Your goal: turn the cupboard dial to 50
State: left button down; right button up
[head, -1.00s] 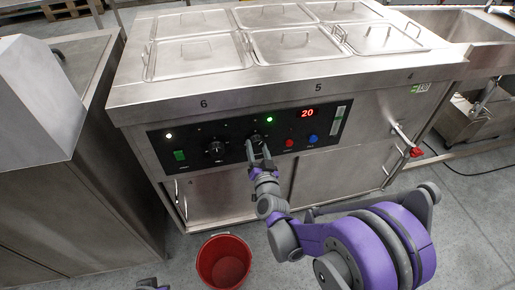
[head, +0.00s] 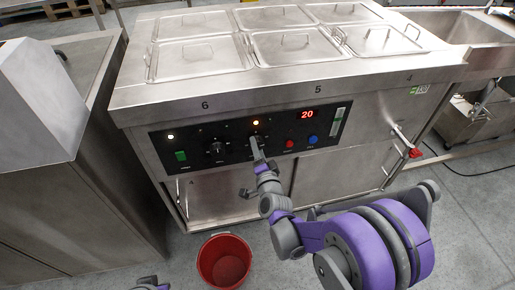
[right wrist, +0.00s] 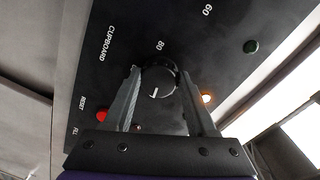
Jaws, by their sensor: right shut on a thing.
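The cupboard dial (right wrist: 157,82) is a round black knob with a short white mark on its face, by the word CUPBOARD on the black control panel. In the right wrist view the mark is on the side away from the printed 80. My right gripper (right wrist: 160,95) is shut on the dial, one finger on each side. In the head view my right gripper (head: 256,147) reaches the panel from below and partly hides the dial. An orange lamp (head: 256,123) glows above the dial. Only a small piece of my left arm shows at the bottom edge.
The panel (head: 180,136) also has another black knob (head: 216,148), a green switch (head: 181,156), red and blue buttons, and a red display (head: 307,114) reading 20. A red bucket (head: 224,262) stands on the floor below. A steel counter (head: 80,190) is at left.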

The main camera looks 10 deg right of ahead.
dwell(0.5)
jog(key=o, duration=1.4)
jog(key=shift+s, duration=0.1)
jog(key=s, duration=1)
jog(key=shift+s+r, duration=0.35)
jog(key=shift+a, duration=0.1)
